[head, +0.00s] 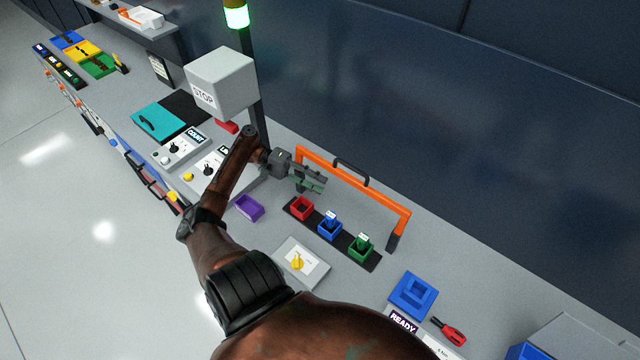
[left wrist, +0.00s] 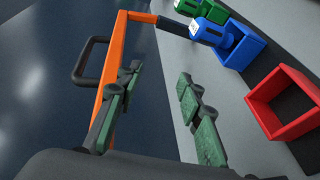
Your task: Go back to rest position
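My left gripper (head: 316,182) is open and empty, with its green fingers apart in the left wrist view (left wrist: 160,72). In the head view it hovers near the left part of the orange frame (head: 375,196) and above the red bin (head: 301,208). The orange frame has a black handle (head: 350,170) and also shows in the left wrist view (left wrist: 112,75), behind one finger. I cannot tell whether finger and frame touch. My left arm reaches up over the bench from the bottom of the head view. My right gripper is not in view.
A black strip carries the red bin, a blue bin (head: 330,229) and a green bin (head: 361,247). A purple bin (head: 249,207), a yellow-knob panel (head: 301,263) and control boxes (head: 182,147) lie close to my arm. A STOP box (head: 221,81) stands by a green-lit post (head: 237,17).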

